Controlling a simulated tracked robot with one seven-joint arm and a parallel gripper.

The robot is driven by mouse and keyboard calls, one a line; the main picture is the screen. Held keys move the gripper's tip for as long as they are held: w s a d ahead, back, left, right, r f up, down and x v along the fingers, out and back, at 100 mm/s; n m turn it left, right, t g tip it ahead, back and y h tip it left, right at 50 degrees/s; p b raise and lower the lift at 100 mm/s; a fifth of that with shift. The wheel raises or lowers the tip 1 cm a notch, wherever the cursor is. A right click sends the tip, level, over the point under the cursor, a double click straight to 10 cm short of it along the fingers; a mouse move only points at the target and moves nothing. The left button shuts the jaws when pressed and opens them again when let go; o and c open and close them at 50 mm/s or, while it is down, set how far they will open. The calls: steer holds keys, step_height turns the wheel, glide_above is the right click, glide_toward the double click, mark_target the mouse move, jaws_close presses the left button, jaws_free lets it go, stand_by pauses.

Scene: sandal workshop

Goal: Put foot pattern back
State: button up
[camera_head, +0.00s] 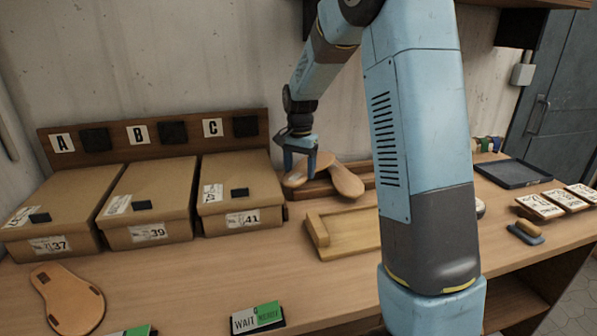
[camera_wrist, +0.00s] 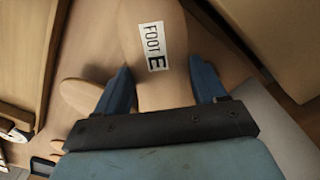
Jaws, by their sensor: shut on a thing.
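My gripper (camera_head: 299,163) is at the back of the bench, just right of the box row. It is shut on a tan foot pattern (camera_head: 296,180). In the wrist view the pattern (camera_wrist: 155,18) lies between the two blue fingers (camera_wrist: 163,80) and bears a white label reading "FOOT E". A second tan rounded shape (camera_head: 347,182) shows right beside it in the head view. A rounded tan end also shows left of the left finger in the wrist view (camera_wrist: 80,95). Whether the held pattern touches the surface below is unclear.
Boxes 37 (camera_head: 50,245), 39 (camera_head: 150,232) and 41 (camera_head: 240,219) stand left, before the A-B-C board (camera_head: 100,150). A wooden tray (camera_head: 345,243) lies right of them. A sandal sole (camera_head: 68,300) lies front left. A dark tray (camera_head: 512,174) is at right.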

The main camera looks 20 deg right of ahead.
steer(key=shift+f, duration=0.6)
steer(key=shift+f, duration=0.6)
steer(key=o, duration=1.1)
steer(key=shift+c, duration=0.2)
steer(key=shift+r, duration=0.1)
